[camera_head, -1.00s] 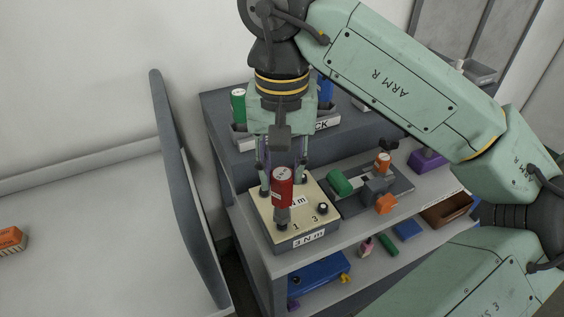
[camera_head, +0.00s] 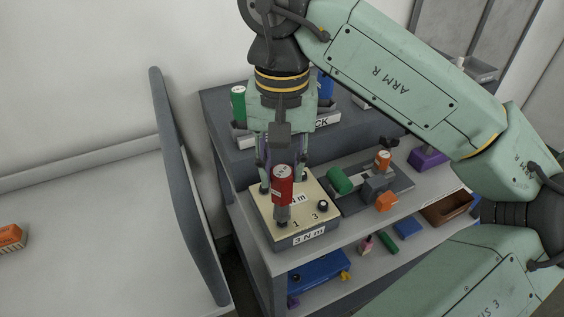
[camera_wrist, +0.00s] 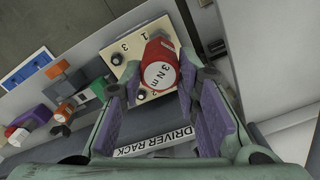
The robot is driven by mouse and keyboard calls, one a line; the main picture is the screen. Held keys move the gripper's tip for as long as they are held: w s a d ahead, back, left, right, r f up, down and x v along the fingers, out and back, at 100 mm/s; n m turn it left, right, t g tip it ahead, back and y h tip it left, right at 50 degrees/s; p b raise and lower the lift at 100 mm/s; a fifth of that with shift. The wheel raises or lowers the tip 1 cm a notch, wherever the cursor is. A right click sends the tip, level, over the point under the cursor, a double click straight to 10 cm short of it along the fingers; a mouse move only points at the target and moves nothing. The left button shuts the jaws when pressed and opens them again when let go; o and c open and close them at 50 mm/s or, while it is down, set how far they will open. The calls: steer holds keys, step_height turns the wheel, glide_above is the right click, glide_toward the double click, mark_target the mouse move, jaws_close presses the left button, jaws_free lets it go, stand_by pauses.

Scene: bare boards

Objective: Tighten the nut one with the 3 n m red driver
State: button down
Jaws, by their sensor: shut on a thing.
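The red 3 N m driver (camera_head: 282,187) stands upright on the cream-topped nut board (camera_head: 262,213), over the spot beside the printed 1. Its tip and the nut under it are mostly hidden. A dark nut (camera_head: 323,205) shows beside the printed 3. My gripper (camera_head: 284,172) points down from above, with its fingers around the driver, shut on it. In the wrist view the driver's 3 N m cap (camera_wrist: 157,75) lies between the purple-padded fingers. The board (camera_wrist: 121,72) shows behind it with the printed 1, 2 and 3.
The driver rack (camera_head: 325,124) is behind, with a green driver (camera_head: 238,103) and a blue one (camera_head: 325,88). A grey fixture with a green cylinder (camera_head: 340,180) and orange knobs stands close at the right. A grey partition (camera_head: 185,185) rises at the left. Small parts lie on the lower shelf.

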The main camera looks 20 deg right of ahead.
mark_target(282, 195)
steer(key=shift+f+b, duration=1)
steer(key=shift+f, duration=0.3)
steer(key=shift+m, duration=0.3)
steer(key=m+b, duration=0.2)
steer(key=m, duration=0.3)
steer(key=m+b, duration=0.1)
steer(key=m, duration=0.4)
steer(key=shift+m+b, duration=0.35)
steer(key=shift+m, duration=0.05)
steer(key=m+b, duration=0.1)
steer(key=m, duration=0.4)
steer(key=shift+m, duration=0.3)
steer(key=m+b, duration=0.1)
steer(key=m, duration=0.5)
steer(key=shift+r, duration=0.1)
